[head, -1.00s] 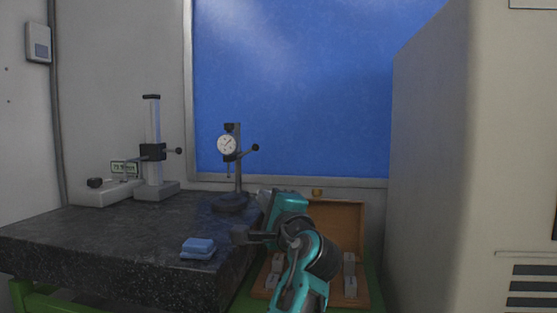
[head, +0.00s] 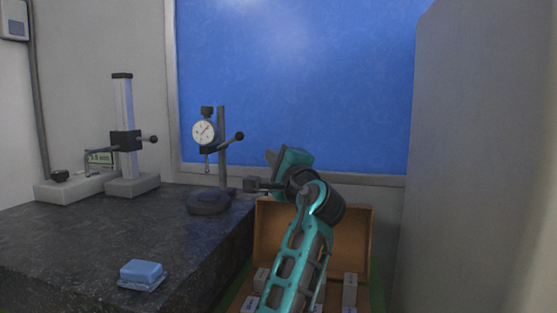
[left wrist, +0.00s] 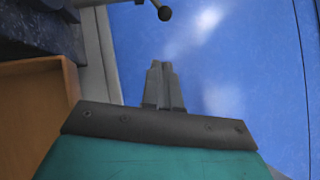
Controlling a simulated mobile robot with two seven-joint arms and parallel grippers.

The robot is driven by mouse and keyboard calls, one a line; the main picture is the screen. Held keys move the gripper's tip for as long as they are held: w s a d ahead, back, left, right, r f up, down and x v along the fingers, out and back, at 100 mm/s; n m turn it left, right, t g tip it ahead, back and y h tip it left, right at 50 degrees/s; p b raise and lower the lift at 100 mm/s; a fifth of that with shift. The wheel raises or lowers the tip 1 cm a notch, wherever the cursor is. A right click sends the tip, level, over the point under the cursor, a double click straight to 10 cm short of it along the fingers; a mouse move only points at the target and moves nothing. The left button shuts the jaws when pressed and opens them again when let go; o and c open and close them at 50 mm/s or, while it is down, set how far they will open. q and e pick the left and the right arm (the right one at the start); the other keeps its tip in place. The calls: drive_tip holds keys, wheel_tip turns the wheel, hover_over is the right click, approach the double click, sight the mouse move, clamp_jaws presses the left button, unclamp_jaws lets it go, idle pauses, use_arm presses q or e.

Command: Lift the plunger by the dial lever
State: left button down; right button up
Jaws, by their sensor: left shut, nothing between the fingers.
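The dial gauge (head: 204,132) has a round white face and is clamped on a dark stand (head: 209,203) with a round base, on the granite plate. Its thin plunger (head: 206,161) points down below the dial. A black ball knob (head: 239,136) sticks out to the right of the stand; a ball knob (left wrist: 164,13) also shows at the top of the left wrist view. My left gripper (head: 270,156) is right of the stand, apart from it. Its grey fingers (left wrist: 160,66) are shut and empty. My right gripper is out of view.
The dark granite plate (head: 75,245) carries a height gauge (head: 124,140) at the back left and a blue block (head: 141,272) near the front. An open wooden case (head: 268,225) with grey blocks lies below my left arm. A grey cabinet (head: 470,160) stands at right.

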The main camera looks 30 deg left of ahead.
sight(230, 143)
use_arm(q)
drive_tip(key=w+a+r+p, duration=0.1)
drive_tip(key=w+a+r, duration=0.1)
drive_tip(key=a, duration=0.5)
drive_tip(key=shift+w+a, duration=0.4)
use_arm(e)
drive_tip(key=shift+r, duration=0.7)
use_arm(q)
drive_tip(key=shift+w+r, duration=0.1)
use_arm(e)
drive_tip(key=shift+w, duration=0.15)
